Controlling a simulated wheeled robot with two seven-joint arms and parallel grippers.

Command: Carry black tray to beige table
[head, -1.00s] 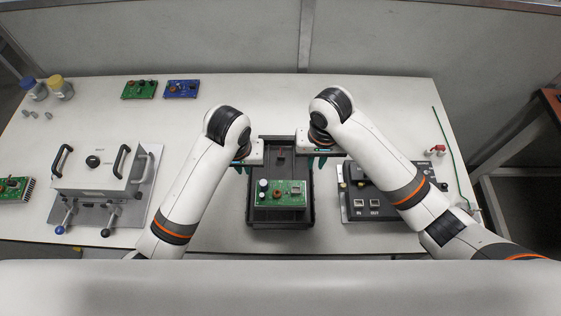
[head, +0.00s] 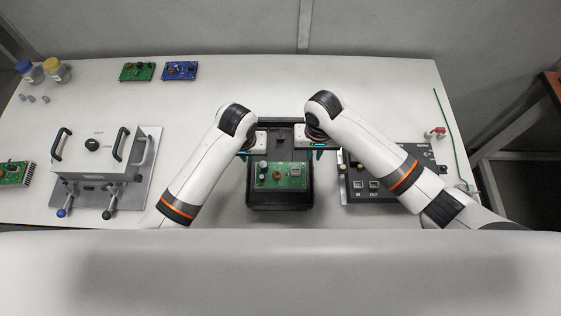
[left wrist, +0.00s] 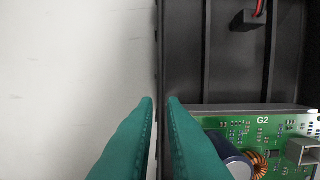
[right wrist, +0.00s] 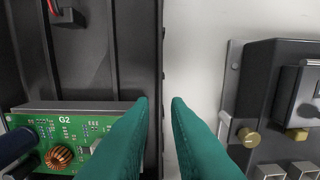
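The black tray (head: 279,198) lies on the off-white table (head: 390,95), in front of me in the head view. A green circuit board (head: 282,178) marked G2 lies in it. My left gripper (head: 246,153) is at the tray's left wall; in the left wrist view its teal fingers (left wrist: 161,102) stand either side of that wall with a narrow gap. My right gripper (head: 319,153) is at the right wall; in the right wrist view its fingers (right wrist: 159,102) straddle that wall, with light table showing beside it. No separate beige table can be made out.
A white fixture box (head: 92,160) with handles stands left; a black panel device (head: 372,182) sits close right of the tray. Green (head: 137,72) and blue (head: 180,70) boards and jars (head: 57,70) lie at the back left. The table's back right is clear.

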